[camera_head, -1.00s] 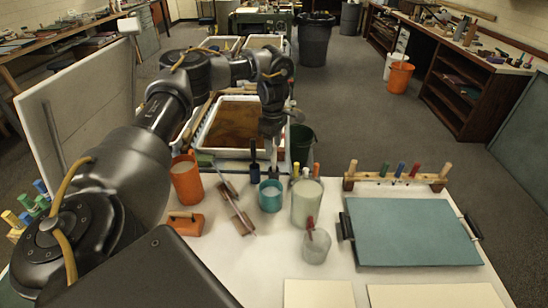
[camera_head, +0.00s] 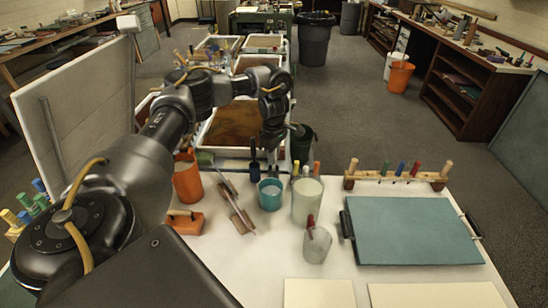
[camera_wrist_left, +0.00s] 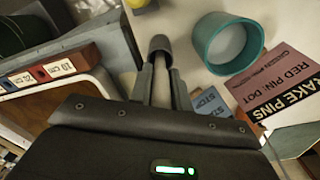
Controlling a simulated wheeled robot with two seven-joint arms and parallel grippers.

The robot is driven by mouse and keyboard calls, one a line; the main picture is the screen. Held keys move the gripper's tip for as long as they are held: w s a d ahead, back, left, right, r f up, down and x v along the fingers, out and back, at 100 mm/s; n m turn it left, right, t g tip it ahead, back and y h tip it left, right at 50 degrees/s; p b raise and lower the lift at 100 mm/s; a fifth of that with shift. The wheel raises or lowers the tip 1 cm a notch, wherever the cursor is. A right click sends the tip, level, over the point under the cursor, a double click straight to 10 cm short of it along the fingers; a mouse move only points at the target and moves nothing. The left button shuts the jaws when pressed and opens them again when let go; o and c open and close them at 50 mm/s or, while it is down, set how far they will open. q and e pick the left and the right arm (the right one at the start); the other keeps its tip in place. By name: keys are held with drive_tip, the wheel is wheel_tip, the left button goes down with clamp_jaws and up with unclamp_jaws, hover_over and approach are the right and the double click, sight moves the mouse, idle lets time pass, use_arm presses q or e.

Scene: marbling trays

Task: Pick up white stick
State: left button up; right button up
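In the left wrist view, a slim pale shaft with a dark rounded head (camera_wrist_left: 160,47) lies between the two fingers of my left gripper (camera_wrist_left: 161,88). The fingers look apart, one on each side of the shaft; I cannot tell whether they touch it. I cannot make out for certain that this shaft is the white stick. In the head view my left gripper (camera_head: 272,146) is above the back edge of the white table, near a dark-headed upright piece (camera_head: 254,173) and behind a teal cup (camera_head: 270,200). The teal cup also shows in the left wrist view (camera_wrist_left: 215,63). My right gripper is out of view.
An orange cup (camera_head: 187,184), a pale jar (camera_head: 306,205) and a small cup (camera_head: 315,248) stand on the table (camera_head: 270,270). A teal board (camera_head: 415,232) lies to the right, below a peg rack (camera_head: 395,178). Marbling trays (camera_head: 203,140) lie beyond the table.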

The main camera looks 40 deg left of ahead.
use_arm(q)
clamp_jaws()
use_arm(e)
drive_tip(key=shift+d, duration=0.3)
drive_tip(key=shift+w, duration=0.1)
